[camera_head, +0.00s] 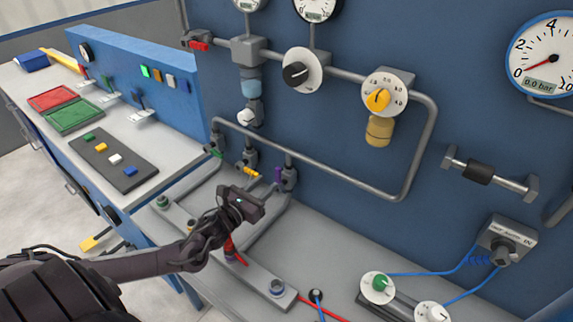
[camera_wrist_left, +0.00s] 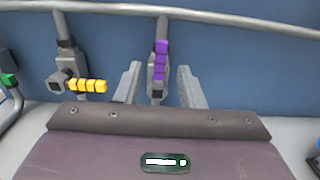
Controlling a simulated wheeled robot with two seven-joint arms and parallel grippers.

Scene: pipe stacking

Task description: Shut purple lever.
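The purple lever (camera_wrist_left: 161,60) points upright, in line with its vertical pipe, in the left wrist view. It also shows in the head view (camera_head: 278,175) on the rightmost of the low pipe valves. My left gripper (camera_wrist_left: 157,78) is open, with one finger on each side of the lever's valve as seen from the wrist. I cannot tell whether either finger touches it. In the head view my left gripper (camera_head: 258,196) is just in front and left of that valve. My right gripper is not in view.
The yellow lever (camera_wrist_left: 88,86) sticks out sideways to the right on the neighbouring valve. A green lever (camera_wrist_left: 9,80) is further left. A horizontal pipe (camera_wrist_left: 110,14) runs above.

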